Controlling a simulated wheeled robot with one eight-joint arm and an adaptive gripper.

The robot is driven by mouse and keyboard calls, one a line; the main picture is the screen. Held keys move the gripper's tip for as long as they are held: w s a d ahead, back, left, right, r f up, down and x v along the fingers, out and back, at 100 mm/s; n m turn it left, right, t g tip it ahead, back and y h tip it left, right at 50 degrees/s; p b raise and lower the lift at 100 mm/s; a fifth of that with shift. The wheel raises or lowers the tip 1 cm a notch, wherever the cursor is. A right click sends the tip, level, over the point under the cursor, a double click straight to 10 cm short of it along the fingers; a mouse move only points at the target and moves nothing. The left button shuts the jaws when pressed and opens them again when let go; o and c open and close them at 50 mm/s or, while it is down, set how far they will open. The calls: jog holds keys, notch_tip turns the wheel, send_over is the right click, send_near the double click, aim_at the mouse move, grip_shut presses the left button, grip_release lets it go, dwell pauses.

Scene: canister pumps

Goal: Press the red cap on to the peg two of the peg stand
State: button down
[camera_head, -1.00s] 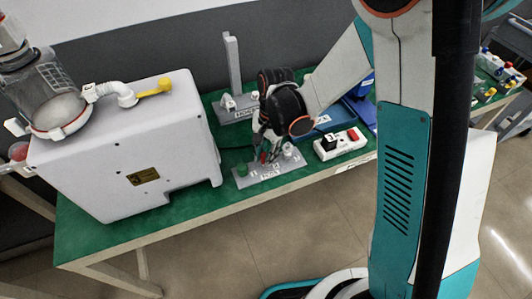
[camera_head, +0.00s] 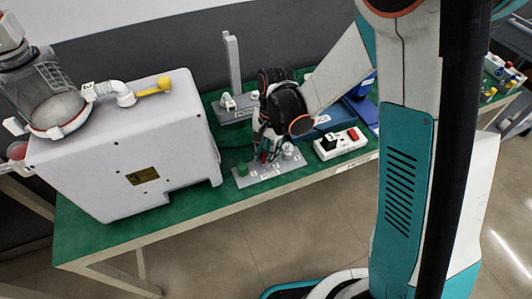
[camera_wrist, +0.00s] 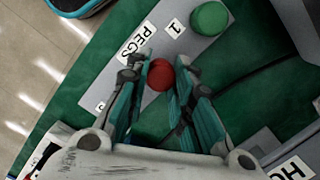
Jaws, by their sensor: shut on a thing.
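The red cap (camera_wrist: 160,75) is between the two fingertips of my gripper (camera_wrist: 156,88) in the wrist view. My gripper is shut on it. In the head view my gripper (camera_head: 267,150) is over the middle of the grey peg stand (camera_head: 268,174), with a bit of red showing at the fingertips. The stand carries the labels "PEGS" and "1" in the wrist view. A green cap (camera_wrist: 209,19) sits beside the label "1". Peg two is hidden under the red cap and the fingers, so I cannot tell whether the cap touches it or is seated.
A white piece (camera_head: 288,149) stands at the stand's right end. A switch box (camera_head: 340,142) with a red switch lies to the right. A large grey pump unit (camera_head: 125,150) stands at left. Another stand with an upright post (camera_head: 233,65) is behind. Green table (camera_head: 130,235) is clear in front.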

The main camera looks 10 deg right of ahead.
jog(key=shift+f+b, duration=0.9)
dwell(0.9)
jog(key=c, duration=1.3)
grip_release()
jog(key=shift+r, duration=0.15)
jog(key=r, duration=0.4)
jog(key=d+r, duration=0.1)
jog(key=r, duration=0.2)
jog(key=w+r, duration=0.1)
jog(key=r, duration=0.3)
jog(key=shift+w+d+r, duration=0.1)
jog(key=shift+d+r, duration=0.05)
jog(key=shift+r, duration=0.15)
